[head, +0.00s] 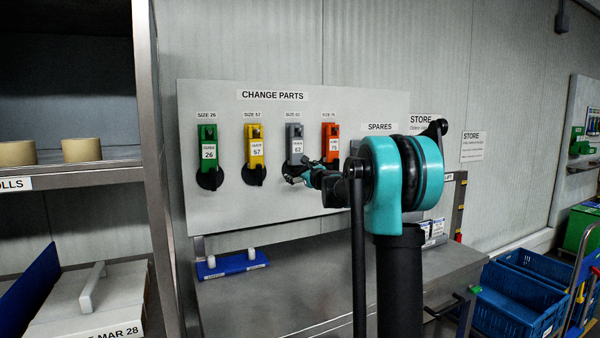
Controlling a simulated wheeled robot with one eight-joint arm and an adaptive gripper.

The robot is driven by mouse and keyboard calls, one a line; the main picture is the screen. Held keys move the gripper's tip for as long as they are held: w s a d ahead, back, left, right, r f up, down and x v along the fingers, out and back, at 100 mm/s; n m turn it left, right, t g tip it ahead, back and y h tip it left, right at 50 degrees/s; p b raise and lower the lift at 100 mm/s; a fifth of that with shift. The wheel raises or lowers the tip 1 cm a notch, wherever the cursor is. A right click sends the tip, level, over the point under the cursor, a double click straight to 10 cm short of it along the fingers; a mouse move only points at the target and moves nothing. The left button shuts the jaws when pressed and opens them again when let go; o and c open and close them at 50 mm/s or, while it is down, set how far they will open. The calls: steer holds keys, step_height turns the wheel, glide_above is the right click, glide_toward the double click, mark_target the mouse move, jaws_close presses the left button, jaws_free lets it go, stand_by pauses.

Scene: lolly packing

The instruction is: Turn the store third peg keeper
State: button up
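The third peg on the grey CHANGE PARTS board (216,219) carries a grey part (295,137) labelled 62. The black keeper at its lower end (289,167) is mostly hidden behind my gripper (292,179). My gripper is at this keeper, seen from behind and small. I cannot tell whether it touches the keeper or whether its fingers are open or shut. A green part (208,150), a yellow part (256,150) and an orange part (331,135) hang on the other pegs. Black keepers show under the green part (209,178) and the yellow part (254,175).
My arm covers the board's right part, near the SPARES label (380,127). A metal bench (265,300) runs below the board, with a blue holder with white pegs (232,264) at its back. Shelving (160,180) stands at left. Blue crates (515,298) stand at right.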

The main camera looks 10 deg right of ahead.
steer(key=v, duration=1.2)
steer(key=v, duration=0.5)
steer(key=x, duration=1.6)
steer(key=shift+w+f, duration=0.2)
steer(key=shift+w, duration=0.25)
